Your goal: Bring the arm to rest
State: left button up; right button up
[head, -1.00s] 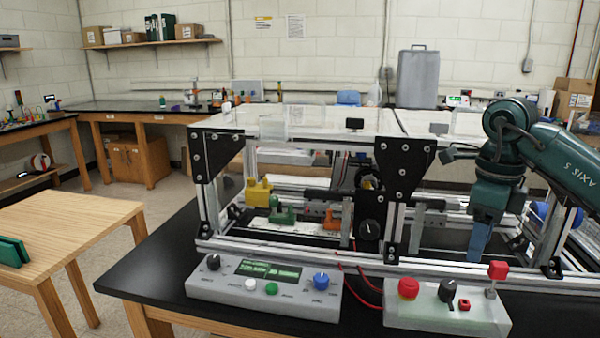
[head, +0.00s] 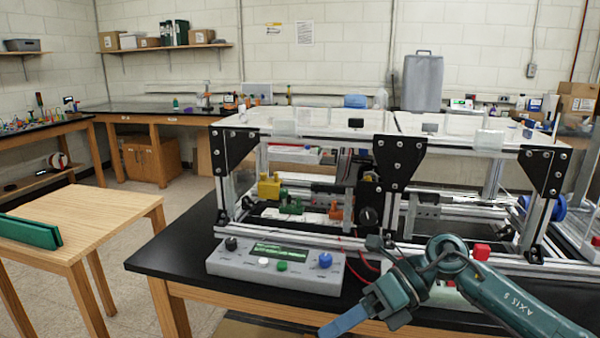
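My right arm comes in from the lower right, teal and marked AXIS 5. It bends in front of the extrusion frame (head: 540,190). My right gripper (head: 345,321) points down and left, low in front of the black table's front edge. Its blue fingers overlap from this side, so I cannot tell whether they are open or shut. No object shows at the fingertips. The arm covers most of the right control box, leaving its red block (head: 481,252) visible. My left gripper is not in view.
The grey control box (head: 235,262) with knobs and a green display sits on the black table (head: 150,262), left of my arm. A wooden table (head: 110,225) with a green part (head: 30,232) stands at the left. Open floor lies between the tables.

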jog(key=s+a+r+m+t+y, duration=0.2)
jog(key=a+m+t+y, duration=0.3)
jog(key=m+y, duration=0.4)
jog(key=d+f+m+t+h+p, duration=0.1)
jog(key=d+f+m+t+h, duration=0.45)
jog(key=m, duration=0.75)
jog(key=d+f+m+t+h+p, duration=0.1)
jog(key=d+f+m+t+h, duration=0.2)
jog(key=f+m+t+h, duration=0.75)
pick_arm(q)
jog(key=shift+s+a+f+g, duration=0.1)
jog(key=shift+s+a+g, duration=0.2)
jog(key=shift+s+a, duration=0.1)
pick_arm(e)
jog(key=s+d+f+m+g, duration=0.2)
jog(key=s+f+m+g, duration=0.1)
jog(key=s+f+m, duration=0.2)
jog(key=s+d+f+m+g+h, duration=0.1)
jog(key=s+d+f+m+g, duration=0.1)
jog(key=s+f+m+g, duration=0.2)
jog(key=s+f+m, duration=0.1)
jog(key=s, duration=0.2)
jog(key=shift+d+f, duration=0.3)
jog(key=shift+d, duration=0.1)
